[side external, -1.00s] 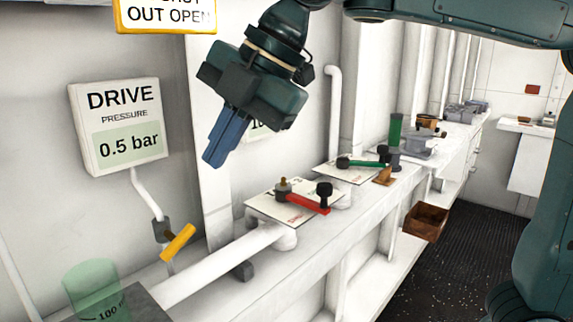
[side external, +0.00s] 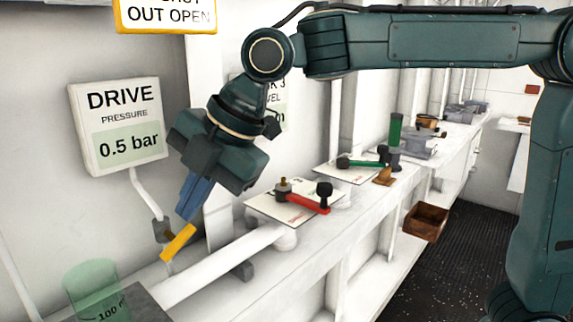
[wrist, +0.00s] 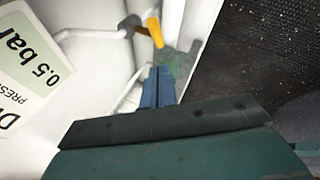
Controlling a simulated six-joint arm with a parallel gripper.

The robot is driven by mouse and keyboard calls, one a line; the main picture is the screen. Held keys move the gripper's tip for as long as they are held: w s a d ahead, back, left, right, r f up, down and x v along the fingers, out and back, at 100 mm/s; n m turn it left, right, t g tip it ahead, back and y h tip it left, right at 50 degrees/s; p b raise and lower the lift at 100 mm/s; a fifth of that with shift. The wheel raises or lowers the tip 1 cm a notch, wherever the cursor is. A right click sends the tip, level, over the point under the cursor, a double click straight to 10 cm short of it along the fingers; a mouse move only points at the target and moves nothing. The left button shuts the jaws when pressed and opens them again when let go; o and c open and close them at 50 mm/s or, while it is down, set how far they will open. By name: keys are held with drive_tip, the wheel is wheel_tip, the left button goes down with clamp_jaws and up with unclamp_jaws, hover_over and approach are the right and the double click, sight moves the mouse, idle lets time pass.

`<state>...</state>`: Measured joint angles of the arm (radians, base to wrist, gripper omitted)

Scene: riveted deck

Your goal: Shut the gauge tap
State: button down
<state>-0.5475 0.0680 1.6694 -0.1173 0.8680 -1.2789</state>
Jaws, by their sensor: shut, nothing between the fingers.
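The gauge tap has a yellow lever (side external: 178,243) on a dark valve body (side external: 162,231), on the white pipe below the drive pressure gauge (side external: 122,125), which reads 0.5 bar. The lever slants down to the left in the side view. In the wrist view the yellow lever (wrist: 155,32) shows just beyond my fingertips. My gripper (side external: 184,215) is shut and empty, its blue fingers pointing down close to the upper end of the lever. It also shows in the wrist view (wrist: 158,70). I cannot tell whether the fingertips touch the lever.
A red lever (side external: 306,203) and a green lever (side external: 362,163) sit on white plates to the right. A translucent green cup (side external: 92,285) stands at lower left. A white pipe (side external: 215,265) runs along the bench. A brown box (side external: 426,221) is on the lower shelf.

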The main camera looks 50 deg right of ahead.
sight(183, 235)
drive_tip(key=shift+w+d+f, duration=0.2)
drive_tip(key=shift+w+f, duration=0.25)
drive_tip(key=shift+f, duration=0.25)
drive_tip(key=shift+w+d+f, duration=0.2)
drive_tip(key=shift+w+f, duration=0.25)
drive_tip(key=shift+f, duration=0.25)
drive_tip(key=shift+w+d+f, duration=0.2)
drive_tip(key=shift+w+f, duration=0.25)
drive_tip(key=shift+f, duration=0.25)
drive_tip(key=shift+d+f+y, duration=0.1)
drive_tip(key=shift+d+y, duration=0.1)
drive_tip(key=shift+y, duration=0.1)
